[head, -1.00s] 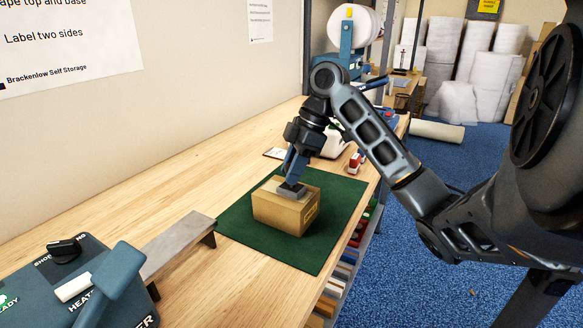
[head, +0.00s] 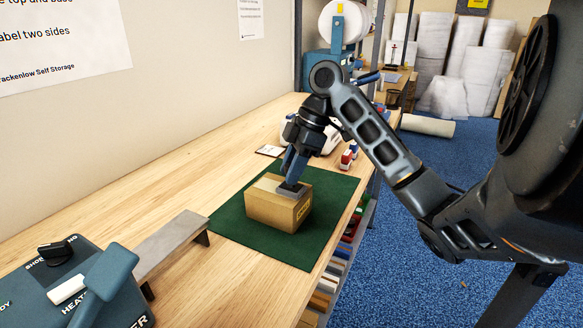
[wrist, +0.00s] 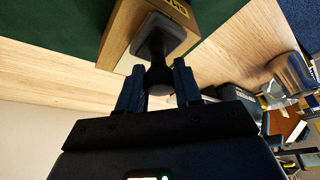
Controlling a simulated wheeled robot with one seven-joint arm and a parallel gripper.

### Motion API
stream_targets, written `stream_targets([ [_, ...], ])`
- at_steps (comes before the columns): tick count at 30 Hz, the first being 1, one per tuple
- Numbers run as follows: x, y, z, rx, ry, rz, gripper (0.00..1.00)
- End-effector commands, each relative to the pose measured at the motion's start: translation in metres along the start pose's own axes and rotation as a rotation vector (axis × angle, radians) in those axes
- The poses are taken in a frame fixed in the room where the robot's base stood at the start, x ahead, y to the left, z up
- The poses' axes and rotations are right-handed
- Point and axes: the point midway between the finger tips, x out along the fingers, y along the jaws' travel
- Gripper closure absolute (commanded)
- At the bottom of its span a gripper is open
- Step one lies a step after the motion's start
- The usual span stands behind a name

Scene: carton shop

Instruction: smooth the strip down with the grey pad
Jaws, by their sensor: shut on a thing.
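A small brown carton (head: 272,210) stands on a green mat (head: 232,226) on the bench. My gripper (head: 290,180) points down over it, shut on the dark knob of the grey pad (head: 293,191). The pad rests on the carton's top, towards its right edge, and appears to touch it. A paler strip (head: 267,184) shows on the top left of the pad; the pad hides part of it. In the wrist view my gripper (wrist: 158,84) has the knob between its fingers, with the pad (wrist: 168,34) against the carton (wrist: 120,32).
A teal heat-sealer machine (head: 85,285) and a grey metal shelf (head: 172,243) are at the near left. A red and white item (head: 348,157) and a small card (head: 269,151) lie beyond the mat.

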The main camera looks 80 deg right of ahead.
Motion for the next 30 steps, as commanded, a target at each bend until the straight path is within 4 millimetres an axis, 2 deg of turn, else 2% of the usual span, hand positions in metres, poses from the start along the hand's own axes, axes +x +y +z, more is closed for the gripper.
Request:
stream_targets([
  [5, -0.006, 0.000, -0.003, 0.001, -0.001, -0.002, 0.90],
  [30, -0.063, 0.000, -0.026, 0.000, 0.000, 0.000, 0.90],
])
